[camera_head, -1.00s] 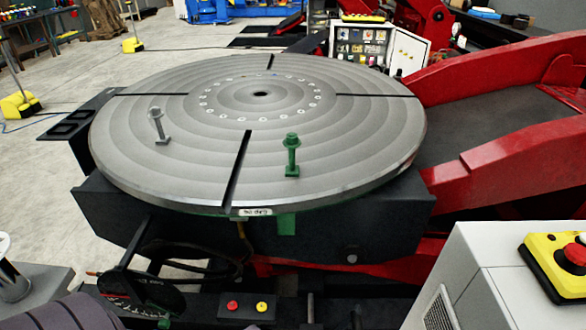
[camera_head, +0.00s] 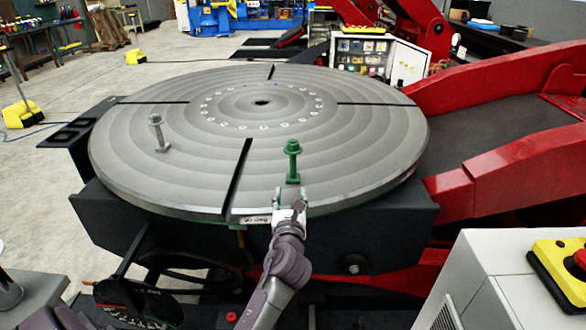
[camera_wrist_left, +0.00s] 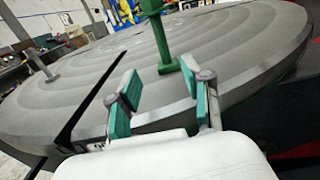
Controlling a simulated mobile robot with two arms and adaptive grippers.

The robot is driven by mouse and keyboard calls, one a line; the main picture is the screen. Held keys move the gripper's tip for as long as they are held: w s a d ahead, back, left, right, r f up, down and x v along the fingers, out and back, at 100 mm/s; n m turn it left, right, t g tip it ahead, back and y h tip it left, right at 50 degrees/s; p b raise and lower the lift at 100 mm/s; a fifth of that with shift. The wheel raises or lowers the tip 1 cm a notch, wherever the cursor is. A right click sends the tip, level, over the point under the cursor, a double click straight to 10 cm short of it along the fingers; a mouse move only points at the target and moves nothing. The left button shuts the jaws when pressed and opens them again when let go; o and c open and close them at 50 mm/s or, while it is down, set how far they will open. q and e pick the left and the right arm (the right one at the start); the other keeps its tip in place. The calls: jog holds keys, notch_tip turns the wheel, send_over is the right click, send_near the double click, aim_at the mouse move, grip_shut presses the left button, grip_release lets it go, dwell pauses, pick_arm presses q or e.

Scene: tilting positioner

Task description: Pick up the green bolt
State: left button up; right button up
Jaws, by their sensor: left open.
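The green bolt (camera_head: 293,160) stands upright on the round grey turntable (camera_head: 190,185), near its front edge and right of the front slot. It also shows in the left wrist view (camera_wrist_left: 159,38), where its top is cut off by the frame edge. My left gripper (camera_head: 290,193) is at the turntable's front rim, just in front of the bolt. Its two teal-padded fingers (camera_wrist_left: 158,95) are spread apart with nothing between them. The bolt stands beyond the fingertips. My right gripper is not in view.
A grey bolt (camera_head: 157,132) stands on the turntable at the left. Slots cut across the disc. Red machine arms (camera_head: 500,165) rise at the right. A white cabinet with a yellow and red button box (camera_head: 562,265) stands at the front right. The disc around the green bolt is clear.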

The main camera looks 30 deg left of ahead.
aim_at(293, 164)
pick_arm(q)
jog(key=x, duration=1.4)
jog(key=shift+d+r, duration=0.2)
jog(key=shift+r, duration=0.2)
grip_shut()
jog(key=shift+r, duration=0.15)
